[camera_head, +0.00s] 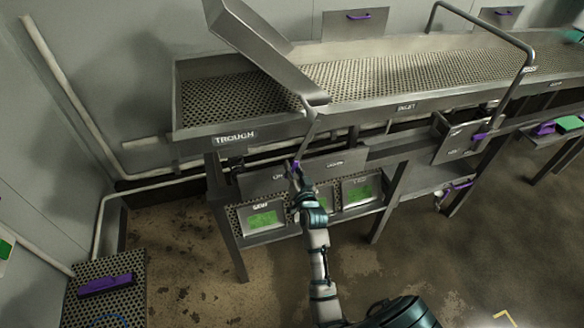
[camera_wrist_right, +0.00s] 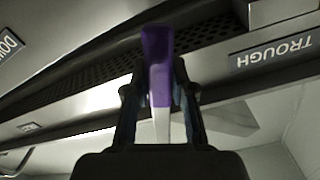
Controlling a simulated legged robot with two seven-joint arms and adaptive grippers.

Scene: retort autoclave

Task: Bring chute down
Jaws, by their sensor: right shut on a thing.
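The chute (camera_head: 262,50) is a grey metal channel. It is tilted, with its upper end at the top left and its lower end over the front edge of the trough (camera_head: 215,100). A thin rod (camera_head: 309,132) runs down from its lower end to a purple handle (camera_wrist_right: 157,65). My right gripper (camera_head: 295,170) is shut on this purple handle, below the trough's front edge. In the right wrist view the handle stands between both fingers (camera_wrist_right: 158,100). My left gripper is not in view.
Below the trough are a grey panel, a shelf with green-fronted boxes (camera_head: 263,219) and table legs (camera_head: 229,235). A bent metal rail (camera_head: 485,28) rises over the trough's right part. A perforated box with a purple handle (camera_head: 106,285) stands at lower left. The floor in front is clear.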

